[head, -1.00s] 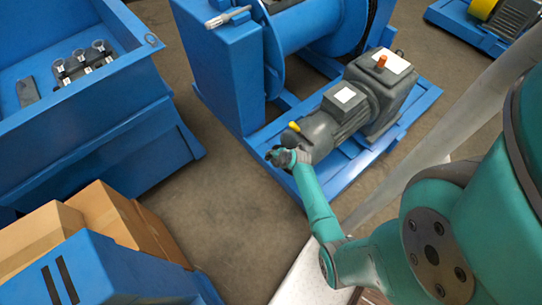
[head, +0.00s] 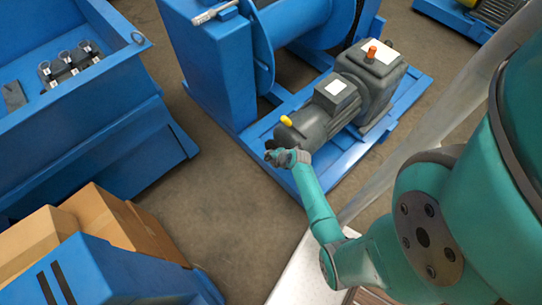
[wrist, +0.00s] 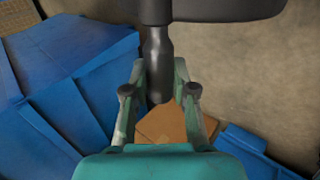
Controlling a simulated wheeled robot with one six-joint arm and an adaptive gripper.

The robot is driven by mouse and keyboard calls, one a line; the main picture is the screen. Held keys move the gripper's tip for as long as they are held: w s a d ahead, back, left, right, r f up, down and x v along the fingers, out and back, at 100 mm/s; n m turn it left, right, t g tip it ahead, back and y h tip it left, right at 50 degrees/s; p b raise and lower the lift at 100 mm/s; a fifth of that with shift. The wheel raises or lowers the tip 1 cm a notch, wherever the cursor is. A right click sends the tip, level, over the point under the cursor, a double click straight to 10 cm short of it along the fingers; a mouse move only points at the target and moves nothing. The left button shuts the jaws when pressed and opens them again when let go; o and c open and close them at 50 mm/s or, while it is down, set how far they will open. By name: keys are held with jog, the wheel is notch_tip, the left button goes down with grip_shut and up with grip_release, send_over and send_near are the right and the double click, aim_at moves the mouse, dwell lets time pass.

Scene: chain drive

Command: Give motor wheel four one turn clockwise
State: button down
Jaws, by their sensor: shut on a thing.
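The grey motor (head: 318,118) with a yellow knob (head: 286,121) stands on a blue base frame (head: 345,160). My gripper (head: 272,156) is at its near end in the head view. In the wrist view a dark wheel (wrist: 215,10) crosses the top, and a dark handle (wrist: 158,65) sticks out from it. My gripper (wrist: 160,92) is shut on this handle, with one finger on each side. Most of the wheel is outside the wrist view, and I cannot make it out in the head view. I see no number on it.
A blue trough (head: 110,120) with several small clear-topped parts stands at the left. Cardboard boxes (head: 115,225) and a blue housing (head: 110,275) stand at the lower left. A blue drum (head: 300,25) is behind the motor. Bare floor lies between trough and motor frame.

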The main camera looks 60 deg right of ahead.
jog(key=shift+s+a+f, duration=0.2)
jog(key=shift+a+f, duration=0.2)
jog(key=shift+a, duration=0.05)
jog(key=c, duration=1)
grip_release()
jog(key=shift+c, duration=0.2)
jog(key=shift+o, duration=0.5)
jog(key=shift+w+d+r, duration=0.15)
jog(key=shift+w, duration=0.05)
jog(key=v, duration=1.2)
